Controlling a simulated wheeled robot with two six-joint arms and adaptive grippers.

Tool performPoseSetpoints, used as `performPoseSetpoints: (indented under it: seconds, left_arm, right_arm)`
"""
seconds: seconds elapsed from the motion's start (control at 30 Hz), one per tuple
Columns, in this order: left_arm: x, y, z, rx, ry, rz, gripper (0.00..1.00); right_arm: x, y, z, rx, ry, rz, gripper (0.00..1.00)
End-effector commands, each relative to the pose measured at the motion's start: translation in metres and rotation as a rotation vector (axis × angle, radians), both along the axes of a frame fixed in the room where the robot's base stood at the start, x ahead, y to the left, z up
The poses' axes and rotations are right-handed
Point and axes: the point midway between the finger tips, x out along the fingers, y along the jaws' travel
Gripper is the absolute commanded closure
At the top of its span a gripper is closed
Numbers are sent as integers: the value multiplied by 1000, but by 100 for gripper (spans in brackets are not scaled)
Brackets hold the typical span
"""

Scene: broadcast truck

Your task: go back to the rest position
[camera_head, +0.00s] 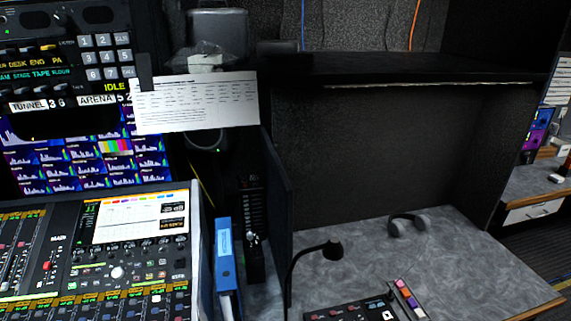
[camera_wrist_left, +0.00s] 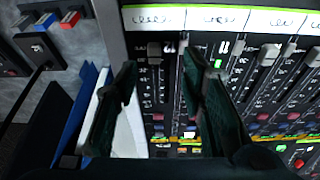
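My left gripper (camera_wrist_left: 160,66) shows in the left wrist view, its two dark fingers apart with nothing held between them. It is over the edge of the mixing console (camera_wrist_left: 240,90), whose faders and white label strip lie behind and to the right of the fingers. I cannot tell how far the fingertips are from the console surface. Neither gripper shows in the head view, and my right gripper is in no view.
The console (camera_head: 125,255) fills the lower left of the head view. Blue binder (camera_head: 226,262) stands beside it. On the grey desk (camera_head: 455,265) are a black gooseneck (camera_head: 310,255), headphones (camera_head: 408,225) and a button panel (camera_head: 350,310). The desk's right part is clear.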

Motion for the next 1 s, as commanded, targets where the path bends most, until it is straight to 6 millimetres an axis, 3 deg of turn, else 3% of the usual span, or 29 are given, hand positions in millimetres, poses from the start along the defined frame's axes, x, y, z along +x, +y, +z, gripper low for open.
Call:
performPoseSetpoints:
  seconds: [0.2, 0.47, 0.6, 0.77, 0.87, 1.0]
  left_arm:
    - [-75, -39, 4, 55, 29, -196, 63]
    - [-153, -62, 35, 122, 54, -355, 63]
    - [-141, -56, -18, 118, 79, -348, 63]
    - [-140, -51, -80, 112, 107, -339, 63]
    - [-146, -47, -124, 106, 129, -333, 63]
    - [-168, -41, -194, 97, 166, -324, 63]
  right_arm:
    - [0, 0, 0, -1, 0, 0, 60]
    - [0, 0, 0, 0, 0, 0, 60]
    - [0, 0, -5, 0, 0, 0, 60]
    - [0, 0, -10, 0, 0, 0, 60]
    - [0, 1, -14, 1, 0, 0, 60]
    - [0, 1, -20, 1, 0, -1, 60]
